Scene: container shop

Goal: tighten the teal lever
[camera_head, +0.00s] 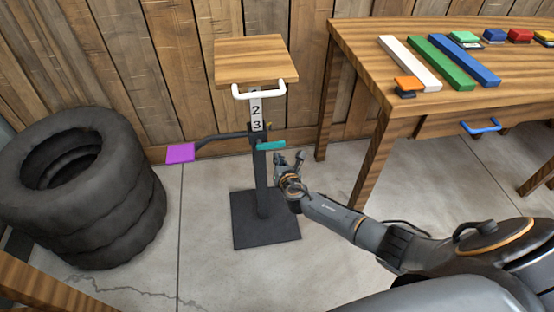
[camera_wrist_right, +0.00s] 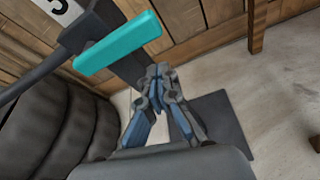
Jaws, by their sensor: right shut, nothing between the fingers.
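The teal lever (camera_head: 271,145) sticks out from the dark post of a small stand, just below the number scale. In the right wrist view the teal lever (camera_wrist_right: 118,46) is a slanted bar, higher on its right end. My right gripper (camera_head: 288,160) is just right of the lever's end in the head view. In the right wrist view my right gripper (camera_wrist_right: 158,72) has its fingertips together, below the lever's right end, with nothing between them. I cannot tell whether it touches the lever. My left gripper is not in view.
The stand has a wooden top (camera_head: 254,62), a white handle (camera_head: 259,91), a purple pedal (camera_head: 180,153) and a dark base plate (camera_head: 265,236). Stacked tyres (camera_head: 75,190) stand at left. A wooden table (camera_head: 375,60) with colored bars is at right.

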